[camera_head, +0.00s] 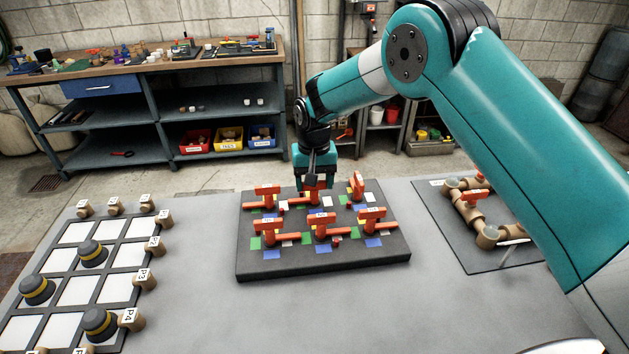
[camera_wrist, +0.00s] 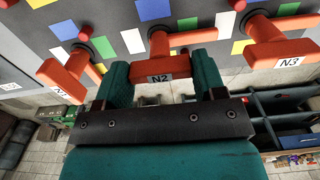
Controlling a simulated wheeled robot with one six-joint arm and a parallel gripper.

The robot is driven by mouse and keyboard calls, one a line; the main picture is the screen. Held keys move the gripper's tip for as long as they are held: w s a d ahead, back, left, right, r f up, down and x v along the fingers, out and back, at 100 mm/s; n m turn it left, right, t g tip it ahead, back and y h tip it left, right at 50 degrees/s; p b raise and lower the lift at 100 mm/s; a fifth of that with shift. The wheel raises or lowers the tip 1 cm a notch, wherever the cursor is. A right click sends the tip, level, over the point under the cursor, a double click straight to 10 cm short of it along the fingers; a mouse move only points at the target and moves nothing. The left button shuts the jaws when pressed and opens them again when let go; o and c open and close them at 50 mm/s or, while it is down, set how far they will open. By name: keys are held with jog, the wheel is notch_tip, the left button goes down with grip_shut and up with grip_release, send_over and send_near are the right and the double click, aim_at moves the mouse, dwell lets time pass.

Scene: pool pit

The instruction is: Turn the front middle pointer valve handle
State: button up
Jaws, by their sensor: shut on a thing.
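The dark valve board (camera_head: 325,262) lies on the grey table with two rows of red-orange pointer valve handles. My gripper (camera_head: 315,182) reaches down onto the middle handle of the row farther from the head camera. In the wrist view, my gripper (camera_wrist: 163,78) has its teal fingers on either side of the red-orange handle labelled N2 (camera_wrist: 160,62) and is shut on it. Handle N1 (camera_wrist: 68,72) is left of it and handle N3 (camera_wrist: 275,45) right. The middle handle of the nearer row (camera_head: 321,228) stands free in the head view.
Handles crowd closely around my gripper. A grid tray (camera_head: 105,311) with dark knobs stands at left. A pipe assembly (camera_head: 477,203) on a dark mat is at right, partly behind my arm. A workbench (camera_head: 150,72) stands behind. Bare table lies in front of the board.

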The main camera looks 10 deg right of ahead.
jog(key=o, duration=0.9)
notch_tip(320, 180, up, 18)
jog(key=shift+f+b, duration=0.25)
jog(key=shift+b, duration=0.9)
